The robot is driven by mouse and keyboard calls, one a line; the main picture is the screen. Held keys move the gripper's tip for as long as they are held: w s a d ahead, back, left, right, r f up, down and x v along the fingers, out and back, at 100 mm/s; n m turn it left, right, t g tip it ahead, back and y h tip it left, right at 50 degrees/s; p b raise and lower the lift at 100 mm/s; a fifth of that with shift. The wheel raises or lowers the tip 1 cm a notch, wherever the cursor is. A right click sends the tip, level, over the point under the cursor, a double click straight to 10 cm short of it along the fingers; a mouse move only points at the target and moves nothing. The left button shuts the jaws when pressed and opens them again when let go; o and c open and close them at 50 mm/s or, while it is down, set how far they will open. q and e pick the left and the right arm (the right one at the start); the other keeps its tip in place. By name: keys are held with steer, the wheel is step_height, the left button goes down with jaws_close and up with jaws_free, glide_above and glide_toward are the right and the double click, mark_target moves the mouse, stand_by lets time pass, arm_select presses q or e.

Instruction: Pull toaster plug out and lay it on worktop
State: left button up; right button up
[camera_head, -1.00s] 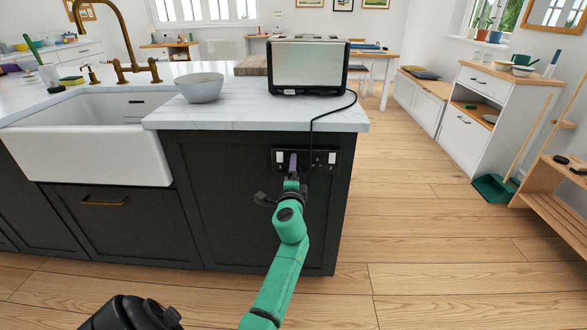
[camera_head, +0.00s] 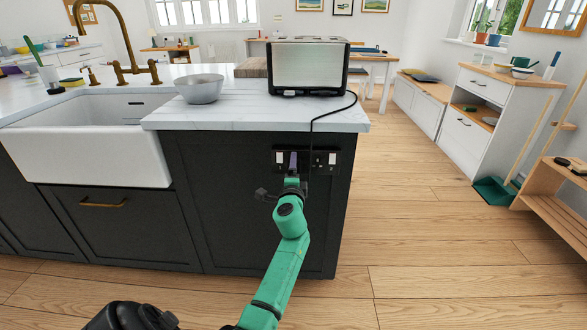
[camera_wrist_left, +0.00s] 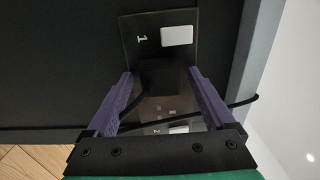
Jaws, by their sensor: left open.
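The silver and black toaster (camera_head: 309,66) stands on the white worktop (camera_head: 240,115). Its black cord (camera_head: 312,140) hangs over the edge to the dark double socket plate (camera_head: 330,158) on the island's end panel. The plate also shows in the left wrist view (camera_wrist_left: 150,22), with white switches and marks 1 and 2. The black plug (camera_wrist_left: 163,77) is at the plate, between the spread purple fingers of my left gripper (camera_wrist_left: 160,73). I cannot tell whether the fingers touch it. In the head view my left gripper (camera_head: 293,160) is at the plate and mostly hides the plug. My right gripper is not in view.
A grey bowl (camera_head: 200,88) stands left of the toaster, near the white sink (camera_head: 85,150). A wooden board (camera_head: 252,66) lies behind the bowl. Open floor lies to the right, before a white cabinet (camera_head: 470,140).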

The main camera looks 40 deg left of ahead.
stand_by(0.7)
arm_select(q)
jaws_close()
steer(key=p+v, duration=0.1)
steer(key=v, duration=0.5)
stand_by(1.0)
